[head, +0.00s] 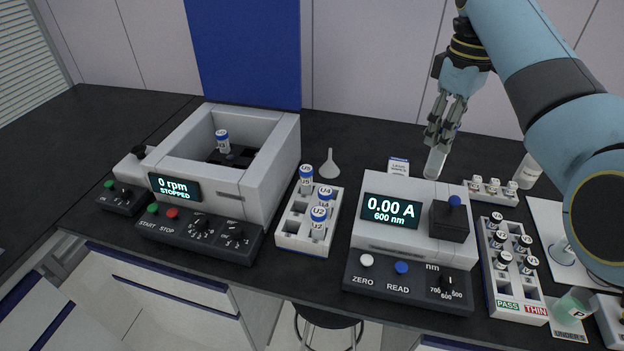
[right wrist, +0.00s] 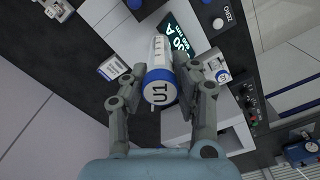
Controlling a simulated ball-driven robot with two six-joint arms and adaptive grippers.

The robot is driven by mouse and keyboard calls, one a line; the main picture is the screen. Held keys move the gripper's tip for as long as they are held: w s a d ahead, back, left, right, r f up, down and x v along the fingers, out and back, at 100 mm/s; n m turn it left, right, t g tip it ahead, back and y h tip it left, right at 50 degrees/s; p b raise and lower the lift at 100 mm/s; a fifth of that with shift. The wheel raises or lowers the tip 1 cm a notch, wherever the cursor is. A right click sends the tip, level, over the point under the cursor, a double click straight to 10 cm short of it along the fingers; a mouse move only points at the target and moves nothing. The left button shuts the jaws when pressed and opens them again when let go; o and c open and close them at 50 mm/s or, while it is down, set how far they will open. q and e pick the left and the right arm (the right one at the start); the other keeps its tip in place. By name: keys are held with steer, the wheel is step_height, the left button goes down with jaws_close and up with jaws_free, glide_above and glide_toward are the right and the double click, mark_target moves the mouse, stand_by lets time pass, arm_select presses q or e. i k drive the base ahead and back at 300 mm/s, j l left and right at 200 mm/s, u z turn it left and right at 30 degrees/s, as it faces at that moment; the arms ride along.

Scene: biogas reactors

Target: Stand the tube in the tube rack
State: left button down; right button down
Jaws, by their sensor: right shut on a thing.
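My right gripper (head: 439,143) is shut on a tube and holds it in the air above the back of the photometer. In the right wrist view the tube (right wrist: 158,60) has a blue-edged white cap marked U1, between the fingers. In the head view its clear lower end (head: 435,163) hangs below the fingers, slightly tilted. The white tube rack (head: 290,240) stands on the bench between centrifuge and photometer. Several blue-capped tubes (head: 318,224) stand in its right column and back; the front left of the rack looks empty. My left gripper is not in view.
The centrifuge (head: 250,185), stopped, holds a blue-capped tube (head: 222,140). The photometer (head: 410,255) reads 0.00 A. A funnel (head: 330,166) and a small labelled box (head: 398,166) stand behind. A second rack (head: 502,290) with PASS and THIN labels stands at right.

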mark_target(292, 239)
steer(key=i, duration=0.45)
steer(key=i+j+z, duration=0.1)
steer(key=j+z, duration=0.25)
steer(key=j, duration=0.6)
